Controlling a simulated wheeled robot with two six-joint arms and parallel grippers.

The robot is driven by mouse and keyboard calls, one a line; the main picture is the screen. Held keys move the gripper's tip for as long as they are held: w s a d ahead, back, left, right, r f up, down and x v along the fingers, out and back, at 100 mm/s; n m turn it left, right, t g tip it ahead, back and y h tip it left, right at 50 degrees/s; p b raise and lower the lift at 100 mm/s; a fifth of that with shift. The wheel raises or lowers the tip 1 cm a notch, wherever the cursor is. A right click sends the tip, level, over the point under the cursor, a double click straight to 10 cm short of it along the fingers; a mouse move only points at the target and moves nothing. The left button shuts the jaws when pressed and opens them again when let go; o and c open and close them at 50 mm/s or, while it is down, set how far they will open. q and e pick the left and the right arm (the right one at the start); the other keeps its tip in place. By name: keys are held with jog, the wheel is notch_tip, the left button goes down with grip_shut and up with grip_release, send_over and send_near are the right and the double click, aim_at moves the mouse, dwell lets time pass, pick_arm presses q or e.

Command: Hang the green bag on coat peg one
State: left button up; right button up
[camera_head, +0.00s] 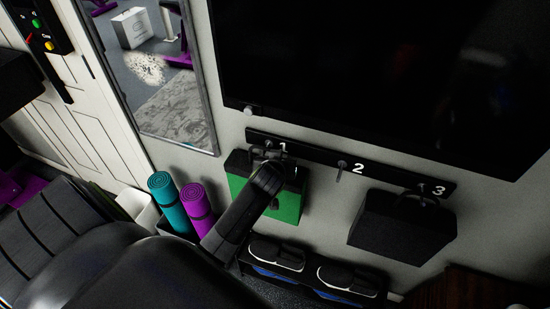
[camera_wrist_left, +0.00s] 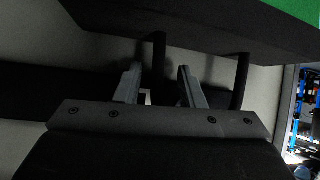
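The green bag (camera_head: 290,205), with a black top, is upright against the wall directly below peg one, marked "1", on the black peg rail (camera_head: 315,162). My left arm crosses in front of it. My left gripper (camera_head: 262,153) is at peg one, just above the bag. In the left wrist view, its two fingers (camera_wrist_left: 160,88) stand apart, close to the bag's black handle (camera_wrist_left: 241,78). The bag's dark top and a green corner (camera_wrist_left: 308,12) show there too. The gripper hides peg one and part of the handle, so I cannot tell whether the handle is over the peg.
Peg two (camera_head: 341,168) is empty. A black bag (camera_head: 402,226) hangs at peg three. Below are a shoe rack (camera_head: 310,275) with shoes, and teal (camera_head: 168,200) and purple (camera_head: 197,210) rolled mats. A large black screen (camera_head: 390,65) is above the rail.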

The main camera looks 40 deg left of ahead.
pick_arm(q)
jog(key=shift+s+d+r+p, duration=0.1)
jog(key=shift+s+r+p, duration=0.1)
jog(key=shift+r+p, duration=0.2)
jog(key=p+v, duration=1.2)
jog(key=v, duration=0.4)
jog(key=shift+s, duration=0.35)
jog(key=shift+f, duration=0.1)
jog(key=s+d+f+m+g+h+b, duration=0.1)
jog(key=s+f+m+g+h+b, duration=0.3)
jog(key=f, duration=1.1)
jog(key=s+d+f+y+b, duration=0.1)
jog(key=s+f+b, duration=0.3)
jog(key=f, duration=1.1)
jog(key=s+a+f+g+b, duration=0.2)
jog(key=s+f, duration=0.8)
jog(key=s, duration=0.2)
jog(key=s+a+f+g+b, duration=0.2)
jog(key=s+a+f+g, duration=0.1)
jog(key=s+f, duration=0.7)
jog(key=s, duration=0.3)
jog(key=shift+a+f+m+h+b, duration=0.2)
jog(key=shift+f+m+h+b, duration=0.1)
jog(key=shift+f+m+b, duration=0.1)
